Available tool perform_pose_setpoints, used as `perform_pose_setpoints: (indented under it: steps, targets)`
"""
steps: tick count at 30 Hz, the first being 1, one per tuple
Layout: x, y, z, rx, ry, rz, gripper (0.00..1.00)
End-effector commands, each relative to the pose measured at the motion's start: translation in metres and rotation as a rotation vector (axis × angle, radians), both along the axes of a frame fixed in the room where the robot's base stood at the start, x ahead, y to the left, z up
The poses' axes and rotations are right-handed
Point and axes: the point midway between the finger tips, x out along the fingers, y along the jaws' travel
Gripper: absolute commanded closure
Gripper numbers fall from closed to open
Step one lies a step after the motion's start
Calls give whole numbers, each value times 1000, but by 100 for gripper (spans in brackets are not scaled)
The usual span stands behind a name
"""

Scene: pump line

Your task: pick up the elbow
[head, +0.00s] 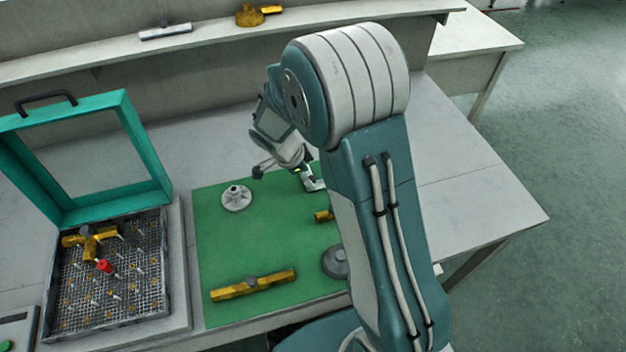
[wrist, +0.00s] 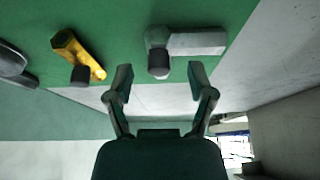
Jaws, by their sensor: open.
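A light grey fitting with a bent, elbow-like shape and a dark round stub (wrist: 195,42) lies on the green mat (wrist: 115,25), ahead of my gripper (wrist: 160,77) in the wrist view. In the head view this grey fitting (head: 316,184) shows at the mat's far right edge, partly hidden by my arm. My gripper (head: 283,168) is open and empty. Its two fingers are apart, with the grey fitting beyond the tips and not between them. A yellow fitting with a dark stub (wrist: 78,52) lies to the left; I cannot tell its full shape.
In the head view a pale flange (head: 236,198), a dark flange (head: 336,262) and a long yellow fitting (head: 252,285) are on the mat. A basket (head: 160,310) with a teal-framed lid (head: 125,105) stands left. A shelf (head: 210,34) runs behind the bench.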

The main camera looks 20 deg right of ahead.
Motion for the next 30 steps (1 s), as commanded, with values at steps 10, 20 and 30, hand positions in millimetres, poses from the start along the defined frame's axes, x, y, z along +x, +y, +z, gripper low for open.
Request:
perform_pose_setpoints:
  steps: [10,20,30]
  targets:
    - [0,-6,-13,0,-1,1,30]
    - [0,-5,-13,0,-1,1,100]
    - [1,-5,-9,1,-2,2,100]
